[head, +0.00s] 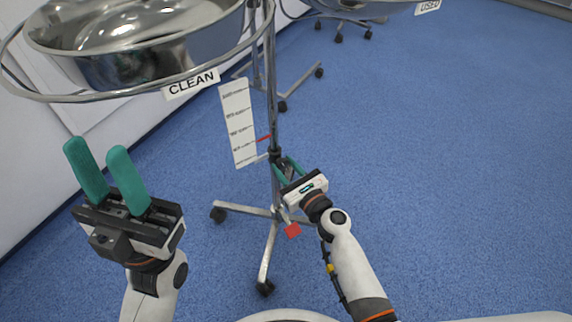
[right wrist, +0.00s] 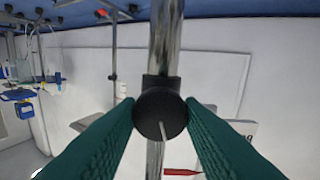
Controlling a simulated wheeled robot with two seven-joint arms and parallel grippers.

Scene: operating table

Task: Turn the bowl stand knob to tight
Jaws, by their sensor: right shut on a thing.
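The bowl stand has a chrome pole (head: 271,80) with a wheeled base and a steel bowl (head: 140,40) in a ring labelled CLEAN. In the right wrist view the black round knob (right wrist: 160,114) sits on the pole, with a pale line on its face pointing down and slightly right. My right gripper (right wrist: 160,112) is shut on the knob, one green finger on each side. In the head view the right gripper (head: 283,168) is at the pole, and its fingers partly hide the knob. My left gripper (head: 106,172) is open and empty, raised at the left below the bowl.
A white scale card (head: 238,122) with a red pointer (head: 264,138) is beside the pole. A red tag (head: 293,230) hangs low near the base. A second stand with a USED label (head: 428,6) is at the back. Blue floor (head: 450,150) is clear at right.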

